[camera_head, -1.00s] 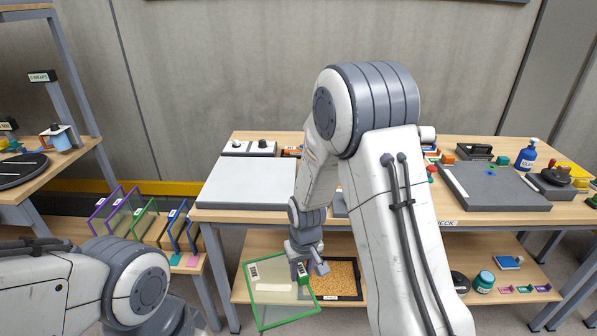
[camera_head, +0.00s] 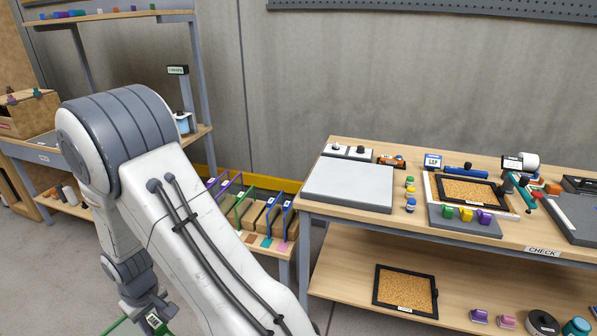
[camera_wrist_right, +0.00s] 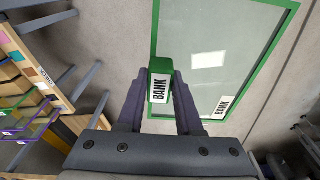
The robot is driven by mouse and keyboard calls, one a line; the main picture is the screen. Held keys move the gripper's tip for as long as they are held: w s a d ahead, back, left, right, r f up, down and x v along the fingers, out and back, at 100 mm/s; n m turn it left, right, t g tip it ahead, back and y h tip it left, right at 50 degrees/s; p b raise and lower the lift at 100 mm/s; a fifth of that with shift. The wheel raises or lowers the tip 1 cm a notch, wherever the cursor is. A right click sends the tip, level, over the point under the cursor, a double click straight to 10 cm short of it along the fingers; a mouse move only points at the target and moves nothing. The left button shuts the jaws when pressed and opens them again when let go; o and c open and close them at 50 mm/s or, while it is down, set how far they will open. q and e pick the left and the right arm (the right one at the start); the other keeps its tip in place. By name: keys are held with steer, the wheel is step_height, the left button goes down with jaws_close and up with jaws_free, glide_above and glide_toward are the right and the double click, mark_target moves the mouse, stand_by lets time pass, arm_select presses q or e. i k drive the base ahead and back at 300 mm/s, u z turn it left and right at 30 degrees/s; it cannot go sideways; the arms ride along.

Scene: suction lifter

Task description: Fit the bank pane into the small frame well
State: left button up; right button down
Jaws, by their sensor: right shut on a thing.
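My right gripper (camera_head: 148,308) is shut on the green grip block of the bank pane, low at the left of the head view. The bank pane (camera_wrist_right: 215,60) is clear with a green rim and BANK labels; it fills the upper right of the wrist view. In the head view only a bit of its green rim (camera_head: 118,326) shows at the bottom edge. Two black frames with speckled tan wells show: one on the lower shelf (camera_head: 376,288), one on the bench top (camera_head: 437,186). I cannot tell which is the small one. My left gripper is out of view.
A rack with purple, green and blue rimmed panes (camera_head: 240,207) stands left of the bench. A pale grey slab (camera_head: 350,187) lies on the bench top. Shelving (camera_head: 195,90) stands further left. Grey floor (camera_head: 60,275) lies open around the held pane.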

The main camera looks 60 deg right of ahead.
mark_target(468, 192)
steer(key=u, duration=0.6)
steer(key=k, duration=1.75)
steer(key=z, duration=1.25)
